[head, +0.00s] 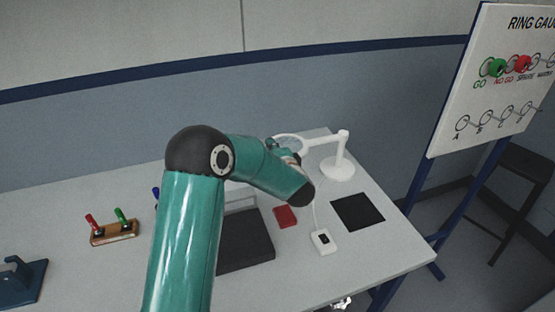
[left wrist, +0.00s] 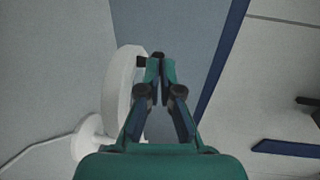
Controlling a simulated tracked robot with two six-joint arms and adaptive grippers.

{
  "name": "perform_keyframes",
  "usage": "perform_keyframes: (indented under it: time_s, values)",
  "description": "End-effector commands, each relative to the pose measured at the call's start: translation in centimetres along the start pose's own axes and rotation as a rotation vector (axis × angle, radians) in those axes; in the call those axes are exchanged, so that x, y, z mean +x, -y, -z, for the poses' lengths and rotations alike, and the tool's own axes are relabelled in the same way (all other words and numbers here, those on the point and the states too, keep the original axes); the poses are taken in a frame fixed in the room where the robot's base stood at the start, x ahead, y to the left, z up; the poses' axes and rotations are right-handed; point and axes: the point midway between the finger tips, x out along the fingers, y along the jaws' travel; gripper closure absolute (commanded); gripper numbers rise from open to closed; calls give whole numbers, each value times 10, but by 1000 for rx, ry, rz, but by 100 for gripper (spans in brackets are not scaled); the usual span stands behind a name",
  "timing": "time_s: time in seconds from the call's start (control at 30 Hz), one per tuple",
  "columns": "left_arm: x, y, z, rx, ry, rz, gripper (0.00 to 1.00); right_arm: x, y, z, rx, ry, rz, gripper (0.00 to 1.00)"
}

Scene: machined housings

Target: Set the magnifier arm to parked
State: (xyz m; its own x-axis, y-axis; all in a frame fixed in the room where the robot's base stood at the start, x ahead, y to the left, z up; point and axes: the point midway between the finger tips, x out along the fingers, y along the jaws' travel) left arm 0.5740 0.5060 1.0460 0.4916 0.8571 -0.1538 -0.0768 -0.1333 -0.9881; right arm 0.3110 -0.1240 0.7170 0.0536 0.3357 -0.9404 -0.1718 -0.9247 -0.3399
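The white magnifier arm (head: 316,140) stands on a round base at the back right of the table. Its post is upright, and the arm reaches left to a ring lens partly hidden by my left forearm. In the left wrist view the ring (left wrist: 124,95) stands just left of my fingers, with a small dark tab (left wrist: 141,61) on its edge. My left gripper (left wrist: 160,65) has its fingertips drawn close together at this tab and appears shut on it. In the head view the left gripper (head: 284,150) is mostly hidden behind its wrist. My right gripper is not seen.
A black square mat (head: 358,212), a white box with a cord (head: 323,241), a red pad (head: 285,216) and a dark flat block (head: 245,243) lie on the table (head: 385,262). A wooden holder (head: 113,235) stands left. A gauge board (head: 490,90) rises at right.

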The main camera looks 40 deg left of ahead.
Motion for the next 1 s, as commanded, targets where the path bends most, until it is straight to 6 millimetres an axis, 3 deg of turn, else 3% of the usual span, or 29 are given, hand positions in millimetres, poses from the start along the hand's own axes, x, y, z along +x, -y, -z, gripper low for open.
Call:
perform_keyframes:
  time_s: [0.2,0.3,0.6,0.8,1.0]
  values:
    - [-36,3,7,7,-10,-5,100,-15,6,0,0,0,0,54]
    - [-58,-3,5,5,-14,-3,100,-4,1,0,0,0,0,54]
    - [-117,-2,-2,5,-12,-5,100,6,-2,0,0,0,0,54]
    - [-133,-1,-5,6,-9,-6,100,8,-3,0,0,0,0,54]
    - [-134,-1,-7,6,-7,-6,100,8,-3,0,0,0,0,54]
